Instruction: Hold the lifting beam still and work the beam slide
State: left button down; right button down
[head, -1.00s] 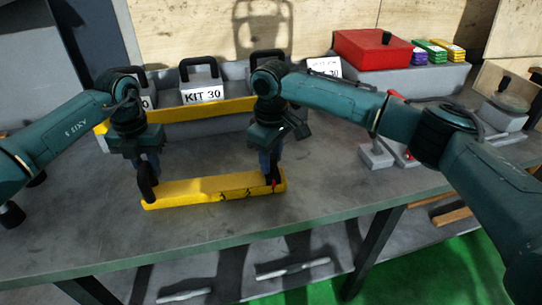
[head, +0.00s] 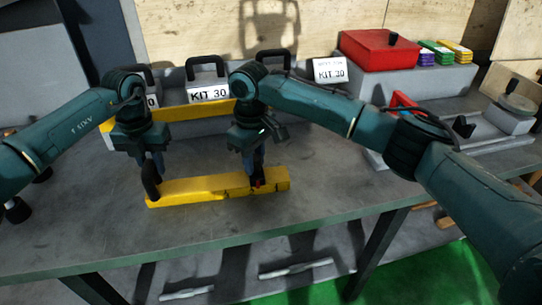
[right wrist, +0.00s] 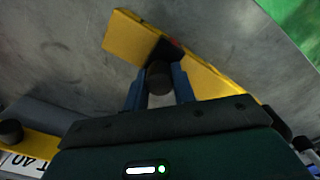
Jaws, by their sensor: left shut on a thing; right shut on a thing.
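The yellow lifting beam (head: 205,190) lies on the grey bench, and part of it also shows in the right wrist view (right wrist: 205,76). My left gripper (head: 153,168) is shut on the black handle (head: 150,180) at the beam's left end. The dark beam slide (head: 257,184), with a small red mark, sits a little in from the right end. My right gripper (head: 254,165) is shut on the slide's dark round knob (right wrist: 158,78), seen between its fingers in the right wrist view. The fingers partly hide both grips.
Behind the beam stand a yellow-fronted rack (head: 190,111) and black-handled boxes labelled KIT 30 (head: 208,92). A red box (head: 378,52) sits on a grey block at the back right. The bench in front of the beam is clear.

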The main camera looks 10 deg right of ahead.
pick_arm(q)
jog(key=shift+s+d, duration=0.1)
jog(key=shift+d, duration=0.15)
pick_arm(e)
jog(key=shift+a, duration=0.65)
jog(key=c, duration=1.1)
grip_release()
jog(key=shift+d, duration=0.1)
jog(key=shift+c, duration=0.2)
jog(key=shift+r, duration=0.15)
pick_arm(q)
jog(key=shift+a, duration=0.15)
pick_arm(e)
notch_tip(320, 180, up, 12)
jog(key=shift+s, duration=0.1)
pick_arm(q)
jog(key=c, duration=1.1)
grip_release()
jog(key=shift+c, duration=0.2)
jog(key=shift+r, duration=0.15)
